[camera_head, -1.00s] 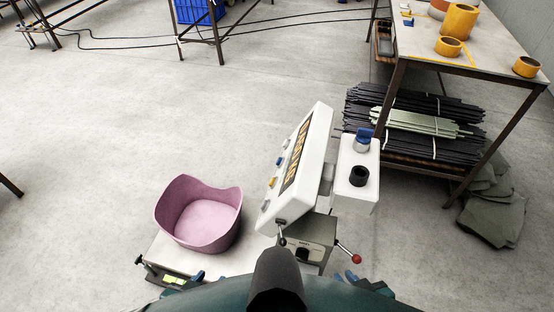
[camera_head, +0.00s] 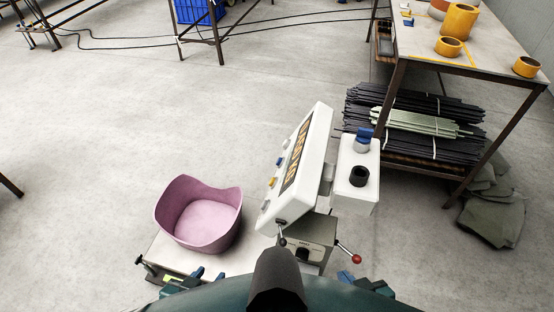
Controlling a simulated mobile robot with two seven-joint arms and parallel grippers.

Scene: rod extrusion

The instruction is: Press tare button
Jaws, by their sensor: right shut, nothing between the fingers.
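A scale (camera_head: 160,252) with a pale flat top stands at the lower left and bears a pink tub (camera_head: 203,218) with a wavy rim. A bit of its yellow-green display (camera_head: 170,279) shows at its front edge, partly covered by my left gripper. No tare button can be made out. My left gripper (camera_head: 208,275) is low at the scale's front edge, with blue fingertips showing; its opening is unclear. My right gripper (camera_head: 345,277) is shut and empty, low in the picture, right of the grey control box.
A white machine panel (camera_head: 313,160) with a dot display and coloured buttons stands right of the tub. A red-knobbed lever (camera_head: 356,259) sticks out beside the grey control box (camera_head: 318,236). A workbench (camera_head: 470,30) with rod bundles below is at right. Floor behind the scale is clear.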

